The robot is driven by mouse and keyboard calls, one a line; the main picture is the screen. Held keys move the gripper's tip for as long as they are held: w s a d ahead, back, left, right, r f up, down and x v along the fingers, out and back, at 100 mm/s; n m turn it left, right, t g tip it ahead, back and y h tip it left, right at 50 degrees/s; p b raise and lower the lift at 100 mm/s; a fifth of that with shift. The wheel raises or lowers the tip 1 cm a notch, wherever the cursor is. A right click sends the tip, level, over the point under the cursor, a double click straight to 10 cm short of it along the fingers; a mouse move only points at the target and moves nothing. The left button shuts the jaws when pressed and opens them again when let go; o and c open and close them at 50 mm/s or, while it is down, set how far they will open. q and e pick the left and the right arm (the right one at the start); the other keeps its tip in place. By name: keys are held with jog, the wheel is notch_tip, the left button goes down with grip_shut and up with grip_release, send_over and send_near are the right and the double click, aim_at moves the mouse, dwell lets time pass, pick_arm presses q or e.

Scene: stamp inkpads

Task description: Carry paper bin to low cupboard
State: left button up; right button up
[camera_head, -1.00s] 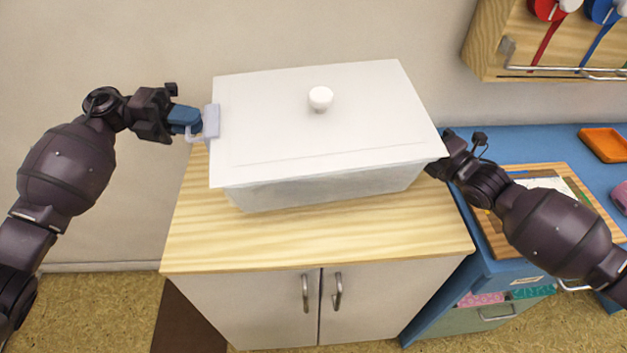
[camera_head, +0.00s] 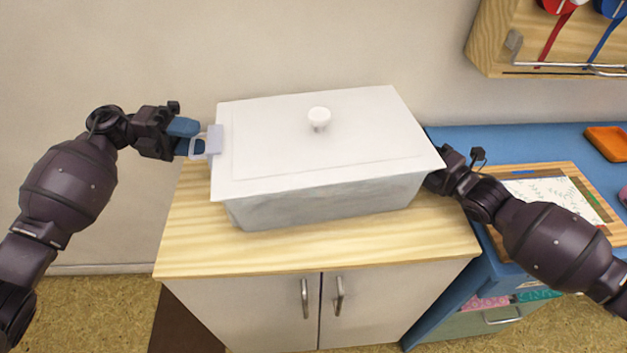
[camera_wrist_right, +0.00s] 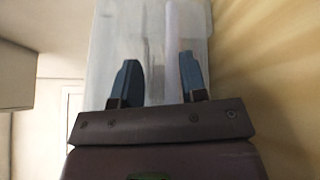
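The paper bin (camera_head: 330,205) is a white box with a flat lid and a round knob (camera_head: 319,117). It appears to rest on the wooden top of the low cupboard (camera_head: 240,262). My left gripper (camera_head: 187,137) is at the bin's left handle (camera_head: 216,140), its two blue fingers apart around the handle. My right gripper is at the bin's right end, its fingers hidden by the bin in the head view. In the right wrist view its fingers (camera_wrist_right: 160,85) stand apart on either side of a pale handle strip (camera_wrist_right: 173,50).
A blue desk (camera_head: 450,140) on the right holds a wooden tray (camera_head: 535,170) with a patterned sheet and an orange dish (camera_head: 607,142). A wooden wall rack (camera_head: 495,45) hangs above it. Bare cupboard top shows in front of the bin.

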pick_arm(q)
jog(key=shift+r, duration=0.2)
pick_arm(e)
jog(key=shift+a+r, duration=0.1)
jog(key=shift+r, duration=0.25)
jog(key=shift+f, duration=0.1)
pick_arm(q)
jog(key=v, duration=0.8)
jog(key=shift+f, duration=0.25)
pick_arm(e)
jog(key=v, duration=1.2)
jog(key=shift+f, duration=0.15)
jog(key=shift+s+f, duration=0.1)
